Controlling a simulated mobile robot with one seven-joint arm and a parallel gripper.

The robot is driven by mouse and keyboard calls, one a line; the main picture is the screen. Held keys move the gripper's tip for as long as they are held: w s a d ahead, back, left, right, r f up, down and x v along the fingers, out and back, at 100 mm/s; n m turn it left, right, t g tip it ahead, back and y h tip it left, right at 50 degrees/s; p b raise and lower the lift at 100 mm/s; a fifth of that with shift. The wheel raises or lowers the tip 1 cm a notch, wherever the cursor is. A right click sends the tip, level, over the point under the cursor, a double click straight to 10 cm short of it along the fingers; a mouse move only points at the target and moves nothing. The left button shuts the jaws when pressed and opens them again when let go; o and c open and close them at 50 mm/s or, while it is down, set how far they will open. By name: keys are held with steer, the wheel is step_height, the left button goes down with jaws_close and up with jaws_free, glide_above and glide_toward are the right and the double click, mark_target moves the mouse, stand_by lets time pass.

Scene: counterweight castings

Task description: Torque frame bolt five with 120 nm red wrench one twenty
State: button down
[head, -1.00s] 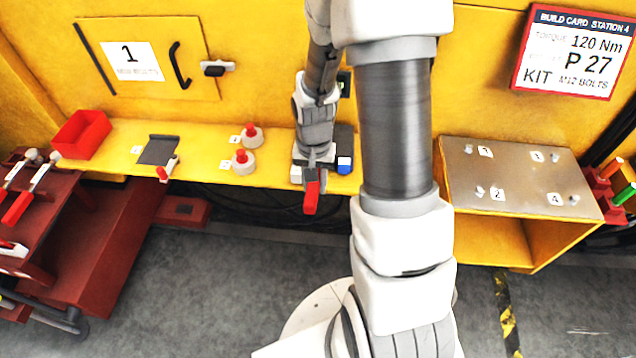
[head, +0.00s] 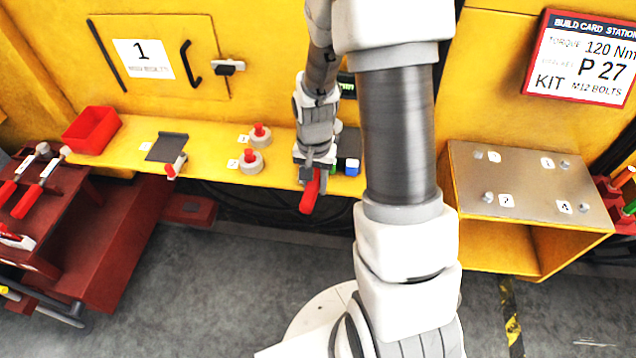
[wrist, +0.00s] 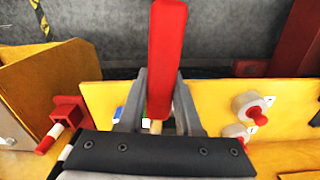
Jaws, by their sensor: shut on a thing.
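A red-handled wrench (head: 311,192) hangs from my gripper (head: 318,166) above the front edge of the yellow shelf. In the wrist view its red handle (wrist: 166,60) stands between the two grey fingers of my gripper (wrist: 157,112), which are shut on it. Its torque marking cannot be read. The metal plate (head: 530,185) on the yellow frame at the right carries several bolts with small number labels. I see the bolts near labels 1 (head: 565,164) and 4 (head: 584,208); no label five can be made out.
The build card (head: 583,58) reads 120 Nm, P 27. Two white round pieces with red knobs (head: 250,161) sit on the shelf left of my gripper. A red bin (head: 91,130) and a cart with red-handled tools (head: 40,182) are at left. Open floor lies in front.

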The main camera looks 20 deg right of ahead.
steer(key=shift+w+a, duration=0.3)
steer(key=shift+w+a+m, duration=0.15)
steer(key=shift+m, duration=0.25)
steer(key=shift+w+a+m, duration=0.4)
steer(key=shift+w+a, duration=0.15)
steer(key=shift+a, duration=0.05)
stand_by(0.4)
steer(key=shift+w+a, duration=0.1)
